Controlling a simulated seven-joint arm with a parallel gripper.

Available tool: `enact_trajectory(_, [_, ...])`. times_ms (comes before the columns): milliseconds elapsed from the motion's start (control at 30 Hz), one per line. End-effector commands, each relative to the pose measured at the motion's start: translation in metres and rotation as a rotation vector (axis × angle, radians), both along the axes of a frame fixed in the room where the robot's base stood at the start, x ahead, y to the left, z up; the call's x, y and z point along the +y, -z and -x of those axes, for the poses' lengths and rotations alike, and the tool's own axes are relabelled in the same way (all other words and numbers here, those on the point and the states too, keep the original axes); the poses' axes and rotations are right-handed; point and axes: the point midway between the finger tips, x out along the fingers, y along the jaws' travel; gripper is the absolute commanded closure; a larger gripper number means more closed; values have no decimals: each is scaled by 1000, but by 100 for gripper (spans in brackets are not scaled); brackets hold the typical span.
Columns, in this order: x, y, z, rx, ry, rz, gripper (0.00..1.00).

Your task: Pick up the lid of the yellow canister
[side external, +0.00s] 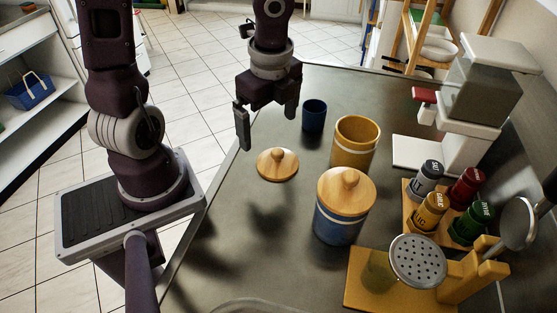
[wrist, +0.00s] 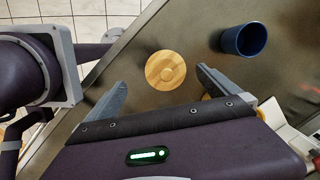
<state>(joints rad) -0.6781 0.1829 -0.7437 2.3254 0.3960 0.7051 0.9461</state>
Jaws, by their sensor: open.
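The yellow canister (side external: 356,143) stands on the counter with its top open. A round wooden lid (side external: 278,165) with a knob lies flat on the counter to its left; it also shows in the wrist view (wrist: 165,70), beyond the fingertips and between their lines. A blue canister (side external: 340,222) in front wears its own wooden lid (side external: 345,190). My gripper (side external: 267,125) is open and empty, above the counter near the loose lid and apart from it. In the wrist view my gripper (wrist: 160,78) shows both fingers spread wide.
A dark blue cup (side external: 314,115) stands behind the loose lid. A spice rack (side external: 409,205) with several jars, a white dispenser (side external: 465,120) and a yellow stand (side external: 385,285) with a perforated metal disc fill the right side. The counter's left edge runs near my base.

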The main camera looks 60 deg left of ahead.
Motion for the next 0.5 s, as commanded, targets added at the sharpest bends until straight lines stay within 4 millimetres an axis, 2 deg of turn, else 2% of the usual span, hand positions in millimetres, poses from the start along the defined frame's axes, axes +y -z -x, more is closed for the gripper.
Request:
enact_trajectory(33, [-2,10,-4,28,84,47,0])
enact_trajectory(100, [-5,17,-10,37,189,95,0])
enact_trajectory(200, [-8,24,-14,38,258,125,0])
enact_trajectory(367, [-9,45,-14,42,268,129,0])
enact_trajectory(500, [-7,72,-15,44,269,129,0])
